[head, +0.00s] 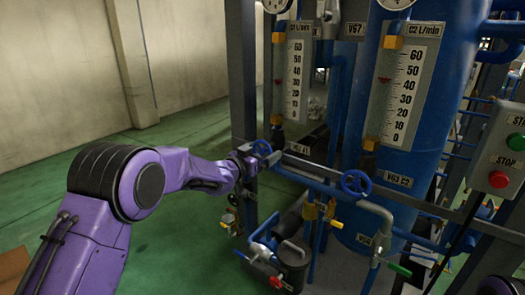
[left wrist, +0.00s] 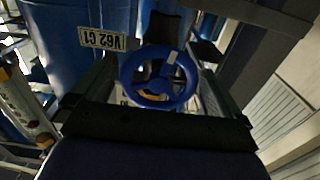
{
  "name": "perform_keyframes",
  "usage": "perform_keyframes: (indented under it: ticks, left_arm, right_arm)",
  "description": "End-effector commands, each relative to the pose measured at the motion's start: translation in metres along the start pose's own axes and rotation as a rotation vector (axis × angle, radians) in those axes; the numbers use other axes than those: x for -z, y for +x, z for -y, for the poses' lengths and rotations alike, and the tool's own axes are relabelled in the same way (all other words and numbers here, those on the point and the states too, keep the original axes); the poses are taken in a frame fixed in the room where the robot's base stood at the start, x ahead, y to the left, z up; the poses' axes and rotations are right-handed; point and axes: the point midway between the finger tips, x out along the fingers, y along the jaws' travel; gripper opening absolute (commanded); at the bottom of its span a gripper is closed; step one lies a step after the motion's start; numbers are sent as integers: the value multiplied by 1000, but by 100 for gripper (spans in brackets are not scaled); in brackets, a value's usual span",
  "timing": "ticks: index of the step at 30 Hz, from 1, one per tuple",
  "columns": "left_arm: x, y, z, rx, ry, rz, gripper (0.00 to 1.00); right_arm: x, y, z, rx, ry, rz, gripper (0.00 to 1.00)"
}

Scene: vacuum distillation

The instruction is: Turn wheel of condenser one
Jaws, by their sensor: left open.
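The small blue wheel of condenser one (head: 262,148) sits on a pipe below the left flow gauge in the head view. In the left wrist view the same blue wheel (left wrist: 124,78) is large and near the middle, beside an upside-down label "V62 C1" (left wrist: 103,40). My left gripper (head: 247,158) is at this wheel in the head view. In the left wrist view its two open fingers (left wrist: 160,80) stand on either side of the wheel. I cannot tell whether they touch the rim. My right gripper is not in view.
A second blue wheel (head: 356,183) sits to the right, near the label "V63 C2" (head: 398,179). Blue tanks, pipes and two gauges (head: 402,90) crowd the right. A start/stop box (head: 501,150) is at the right edge. The green floor (head: 190,240) at left is mostly clear.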

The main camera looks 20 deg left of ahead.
Motion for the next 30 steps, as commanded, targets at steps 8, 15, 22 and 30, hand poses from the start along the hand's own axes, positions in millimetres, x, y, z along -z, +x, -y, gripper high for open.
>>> perform_keyframes:
  ticks: [8, 15, 22, 30]
  left_arm:
    - [-1, 4, 0, 0, -1, 0, 100]
    - [-1, 4, 0, 0, 0, 0, 57]
    - [-2, 4, 0, 0, 180, 1, 57]
    - [-1, 4, 0, 0, 187, 2, 94]
  right_arm:
    - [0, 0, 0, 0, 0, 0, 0]
    - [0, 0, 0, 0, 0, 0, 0]
    - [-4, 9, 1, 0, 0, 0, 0]
    - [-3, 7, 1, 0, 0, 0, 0]
